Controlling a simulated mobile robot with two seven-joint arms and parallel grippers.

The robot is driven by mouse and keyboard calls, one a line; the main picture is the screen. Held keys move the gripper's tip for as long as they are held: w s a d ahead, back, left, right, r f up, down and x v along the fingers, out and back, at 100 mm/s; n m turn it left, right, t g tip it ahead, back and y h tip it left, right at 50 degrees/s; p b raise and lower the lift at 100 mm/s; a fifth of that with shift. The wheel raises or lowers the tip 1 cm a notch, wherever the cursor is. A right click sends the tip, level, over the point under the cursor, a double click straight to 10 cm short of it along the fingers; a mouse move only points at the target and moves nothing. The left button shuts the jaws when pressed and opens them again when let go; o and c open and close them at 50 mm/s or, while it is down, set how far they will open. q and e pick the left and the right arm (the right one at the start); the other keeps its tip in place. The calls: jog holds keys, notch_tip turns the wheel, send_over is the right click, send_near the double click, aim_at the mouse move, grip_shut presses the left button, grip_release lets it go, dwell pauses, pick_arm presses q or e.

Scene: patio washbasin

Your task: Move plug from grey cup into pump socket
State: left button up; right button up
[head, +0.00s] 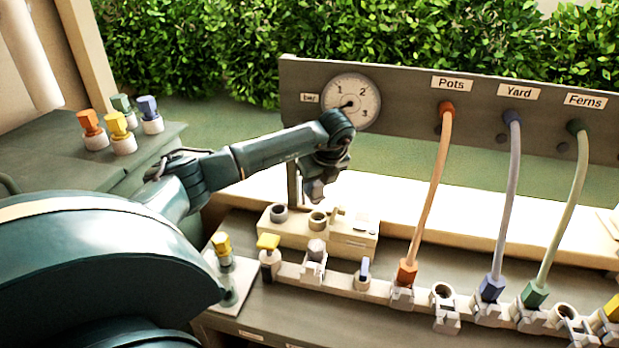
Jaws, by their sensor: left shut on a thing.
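My left gripper (318,188) hangs from the arm that crosses from the left, with its fingers pointing down. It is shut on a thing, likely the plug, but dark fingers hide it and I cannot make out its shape. The gripper is above a beige block (345,243) that has a grey round cup (278,213) at its left and a beige round opening (318,220) beside it. The gripper is clear of both. I cannot tell which opening is the pump socket. My right gripper is not in view.
A panel (410,110) with a gauge (350,101) stands behind. Several coloured plugs (120,123) stand on the left cabinet.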

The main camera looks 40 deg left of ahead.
aim_at(318, 196)
pick_arm(q)
jog(key=shift+w+r, duration=0.15)
jog(key=shift+w, duration=0.1)
jog(key=shift+w+d, duration=0.1)
jog(key=shift+w, duration=0.05)
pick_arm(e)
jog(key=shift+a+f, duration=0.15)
pick_arm(q)
jog(key=shift+f, duration=0.9)
notch_tip(318, 196, down, 3)
jog(key=shift+r+b, duration=0.1)
jog(key=shift+b, duration=0.8)
jog(key=shift+f+b, duration=0.3)
jog(key=shift+f, duration=0.3)
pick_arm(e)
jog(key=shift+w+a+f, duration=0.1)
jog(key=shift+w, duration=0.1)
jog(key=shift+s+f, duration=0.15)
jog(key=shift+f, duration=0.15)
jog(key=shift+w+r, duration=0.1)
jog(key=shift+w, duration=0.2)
